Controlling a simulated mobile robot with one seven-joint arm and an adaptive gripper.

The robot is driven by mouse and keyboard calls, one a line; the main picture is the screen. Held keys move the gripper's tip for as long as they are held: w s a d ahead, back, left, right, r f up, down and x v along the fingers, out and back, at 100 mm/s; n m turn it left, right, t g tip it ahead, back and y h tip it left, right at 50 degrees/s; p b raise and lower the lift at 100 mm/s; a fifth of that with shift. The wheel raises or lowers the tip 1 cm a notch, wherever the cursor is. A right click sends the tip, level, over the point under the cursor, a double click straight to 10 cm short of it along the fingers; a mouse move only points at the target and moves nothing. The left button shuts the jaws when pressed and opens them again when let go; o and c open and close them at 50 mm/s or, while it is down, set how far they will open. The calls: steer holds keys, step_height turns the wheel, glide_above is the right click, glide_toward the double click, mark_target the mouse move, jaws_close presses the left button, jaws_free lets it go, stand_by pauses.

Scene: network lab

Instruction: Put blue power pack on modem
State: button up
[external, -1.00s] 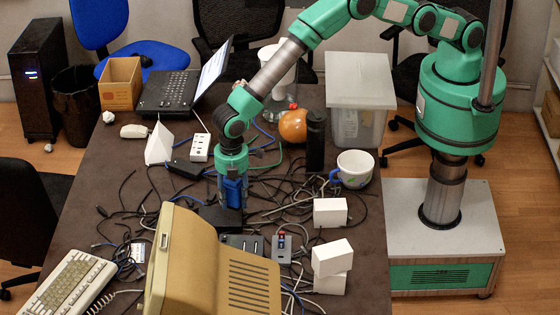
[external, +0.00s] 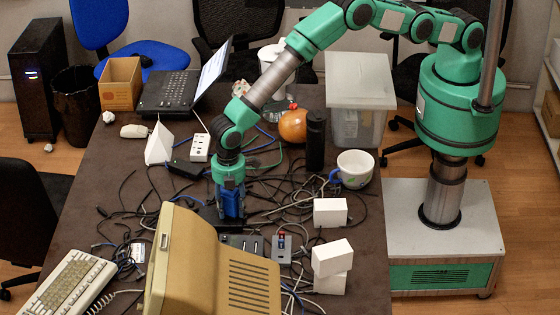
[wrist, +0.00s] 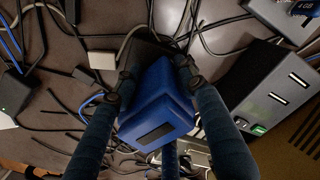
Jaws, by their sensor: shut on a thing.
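The blue power pack (external: 231,204) is between the fingers of my gripper (external: 230,212), over the cluttered middle of the table. In the wrist view my gripper (wrist: 160,95) has its dark fingers closed around the blue pack (wrist: 160,112). A flat black box (external: 207,216), which may be the modem, lies directly below and beside the pack. Part of a black surface also shows behind the pack in the wrist view (wrist: 146,52). The fingers and pack hide much of it. I cannot tell whether the pack touches it.
A beige monitor (external: 215,265) stands close in front of my gripper. Grey boxes with switches (external: 281,248) are to its right. Loose cables surround it. A black cylinder (external: 315,140), a mug (external: 354,168) and white boxes (external: 330,212) stand further right.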

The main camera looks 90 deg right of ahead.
steer(key=shift+f, duration=0.3)
steer(key=o, duration=1.5)
steer(key=shift+r, duration=0.1)
step_height(320, 180, up, 12)
steer(key=shift+r+p, duration=0.1)
steer(key=shift+p, duration=0.3)
